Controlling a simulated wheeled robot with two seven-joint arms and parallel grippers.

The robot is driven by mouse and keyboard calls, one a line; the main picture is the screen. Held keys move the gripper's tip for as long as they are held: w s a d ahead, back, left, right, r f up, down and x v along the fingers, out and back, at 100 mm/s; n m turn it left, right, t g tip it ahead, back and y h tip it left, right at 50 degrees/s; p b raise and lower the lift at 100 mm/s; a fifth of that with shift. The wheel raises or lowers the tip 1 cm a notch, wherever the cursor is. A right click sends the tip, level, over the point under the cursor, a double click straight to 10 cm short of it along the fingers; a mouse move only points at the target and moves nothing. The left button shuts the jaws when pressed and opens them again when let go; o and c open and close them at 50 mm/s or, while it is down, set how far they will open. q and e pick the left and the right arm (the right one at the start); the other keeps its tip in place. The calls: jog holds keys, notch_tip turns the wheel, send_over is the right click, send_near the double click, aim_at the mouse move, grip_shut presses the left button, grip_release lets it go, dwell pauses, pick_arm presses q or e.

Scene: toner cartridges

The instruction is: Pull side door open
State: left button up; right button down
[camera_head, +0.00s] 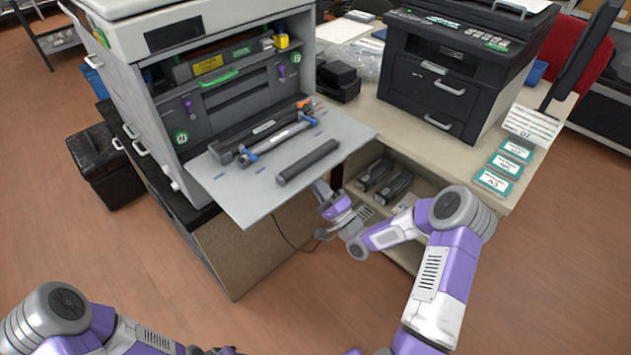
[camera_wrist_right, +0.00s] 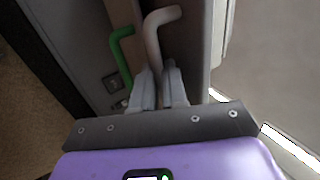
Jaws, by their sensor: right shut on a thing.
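The large grey-white printer (camera_head: 135,90) stands at the left with its front flap (camera_head: 245,185) folded down. Its right side is mostly hidden in the head view. In the right wrist view a pale bent handle (camera_wrist_right: 158,35) stands out close to a brownish panel (camera_wrist_right: 195,50); I cannot tell for sure that this panel is the side door. My right gripper (camera_wrist_right: 160,78) is shut on the lower end of this handle. In the head view its fingers are hidden behind the flap. My left arm shows at the lower left, its gripper out of view.
A green handle (camera_wrist_right: 121,55) is just left of the pale one. Dark rollers (camera_head: 308,162) lie on the flap. A black printer (camera_head: 455,75) stands on the beige desk (camera_head: 395,125). Dark cartridges (camera_head: 393,185) lie in the shelf below, close to my right wrist.

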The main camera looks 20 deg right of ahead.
jog(key=shift+w+a, duration=0.15)
jog(key=c, duration=1.2)
grip_release()
jog(key=shift+w+a+f, duration=0.1)
jog(key=shift+w+f, duration=0.05)
jog(key=shift+w, duration=0.05)
jog(key=shift+o, duration=0.2)
jog(key=shift+s, duration=0.1)
jog(key=shift+d, duration=0.2)
jog(key=p+v, duration=0.1)
jog(key=v, duration=0.6)
jog(key=shift+s+f, duration=0.2)
jog(key=shift+s, duration=0.05)
